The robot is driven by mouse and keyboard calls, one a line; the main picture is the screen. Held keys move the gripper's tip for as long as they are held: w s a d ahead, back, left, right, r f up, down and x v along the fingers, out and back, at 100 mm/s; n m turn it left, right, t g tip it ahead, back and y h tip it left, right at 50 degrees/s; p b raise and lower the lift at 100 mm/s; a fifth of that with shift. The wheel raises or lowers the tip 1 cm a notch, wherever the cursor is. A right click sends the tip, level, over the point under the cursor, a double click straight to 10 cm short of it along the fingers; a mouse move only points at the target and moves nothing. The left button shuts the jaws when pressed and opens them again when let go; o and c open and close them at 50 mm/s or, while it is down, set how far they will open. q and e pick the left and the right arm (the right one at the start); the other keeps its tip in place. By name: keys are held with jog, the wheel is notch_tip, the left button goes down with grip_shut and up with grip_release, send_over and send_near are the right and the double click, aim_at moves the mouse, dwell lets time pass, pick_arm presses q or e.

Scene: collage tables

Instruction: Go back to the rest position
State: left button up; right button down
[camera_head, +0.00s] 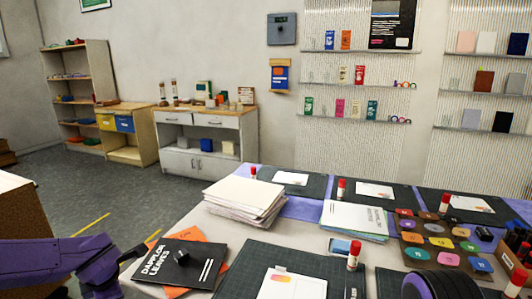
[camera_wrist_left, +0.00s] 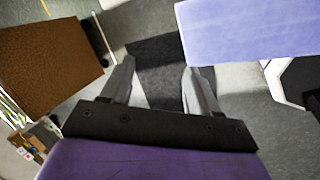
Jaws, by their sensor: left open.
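My left arm (camera_head: 60,262) comes in low at the left of the head view, beside the near left part of the table; its gripper is not clear there. In the left wrist view my left gripper (camera_wrist_left: 158,80) is open, its two grey fingers apart with nothing between them. Below the fingers are a dark patch and the grey floor (camera_wrist_left: 245,130). A purple-covered table edge (camera_wrist_left: 250,35) lies to the right of the fingers, apart from them. My right gripper is not in view; a dark and purple rounded part shows at the bottom right of the head view.
The collage table (camera_head: 200,222) holds a paper stack (camera_head: 245,195), dark cutting mats (camera_head: 240,268), glue sticks (camera_head: 354,255) and a tray of coloured discs (camera_head: 440,242). A black booklet (camera_head: 180,265) lies near its left edge. A brown box-like piece (camera_wrist_left: 45,60) stands left of the gripper.

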pick_arm(q)
jog(key=s+d+f+m+t+y, duration=0.1)
jog(key=s+f+m+y, duration=0.1)
jog(key=s+f+m, duration=0.5)
jog(key=s+d+f+m+t+y, duration=0.1)
jog(key=s+f+m+t, duration=0.1)
jog(key=f+m, duration=0.5)
jog(key=s+d+f+m+g+h, duration=0.1)
jog(key=s+d+f+m, duration=0.1)
jog(key=s+f, duration=0.4)
jog(key=s+d+f+m+g+h, duration=0.1)
jog(key=s+f, duration=0.5)
jog(key=s, duration=0.6)
jog(key=shift+s+d+f+m+g+h, duration=0.3)
jog(key=shift+d+m+g+h, duration=0.15)
jog(key=shift+d+m, duration=0.6)
jog(key=shift+a, duration=0.2)
